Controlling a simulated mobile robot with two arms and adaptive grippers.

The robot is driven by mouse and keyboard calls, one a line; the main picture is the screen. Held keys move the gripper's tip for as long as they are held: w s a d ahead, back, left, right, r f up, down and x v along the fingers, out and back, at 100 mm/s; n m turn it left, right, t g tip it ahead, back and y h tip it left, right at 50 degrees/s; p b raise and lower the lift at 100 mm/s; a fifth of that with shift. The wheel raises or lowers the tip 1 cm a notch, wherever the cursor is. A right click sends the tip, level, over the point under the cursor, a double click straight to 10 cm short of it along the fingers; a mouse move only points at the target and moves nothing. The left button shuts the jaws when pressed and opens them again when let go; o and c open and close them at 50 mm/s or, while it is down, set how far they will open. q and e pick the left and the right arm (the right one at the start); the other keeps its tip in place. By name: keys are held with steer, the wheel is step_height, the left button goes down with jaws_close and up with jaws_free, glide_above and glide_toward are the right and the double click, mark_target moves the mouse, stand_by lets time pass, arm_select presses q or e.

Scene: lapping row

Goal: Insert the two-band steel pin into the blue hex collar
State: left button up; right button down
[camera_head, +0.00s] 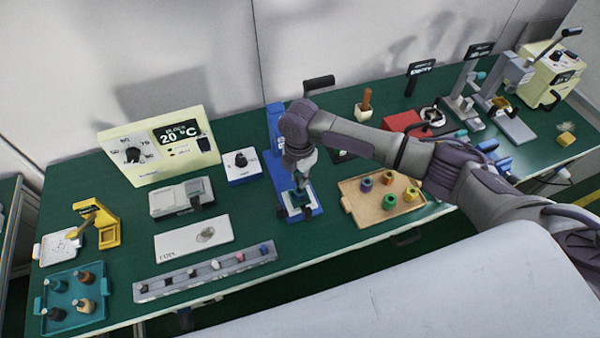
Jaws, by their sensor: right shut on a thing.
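My right gripper (300,184) points down over the base of a blue stand (283,211) near the middle of the green bench. It is shut on a small part that is mostly hidden between and below the fingers, so I cannot tell its bands. A small dark and teal fixture sits on the blue base right below the fingertips. I cannot make out a blue hex collar there; the gripper covers much of that spot. I cannot tell whether the held part touches the fixture. My left gripper is not in view.
A wooden tray (353,208) with several coloured collars stands right of the stand. A grey rack (151,289) with several pins lies front left. A teal tray (70,297) with several parts is far left. A blue-white dial box (242,166) stands close left of the stand.

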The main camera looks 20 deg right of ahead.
steer(key=shift+f, duration=0.25)
steer(key=shift+p, duration=0.85)
stand_by(1.4)
steer(key=shift+f+b, duration=0.85)
steer(key=shift+f, duration=0.7)
steer(key=c, duration=1.1)
jaws_free()
steer(key=shift+o, duration=0.2)
steer(key=shift+r, duration=0.2)
step_height(320, 180, up, 12)
steer(key=shift+f, duration=0.15)
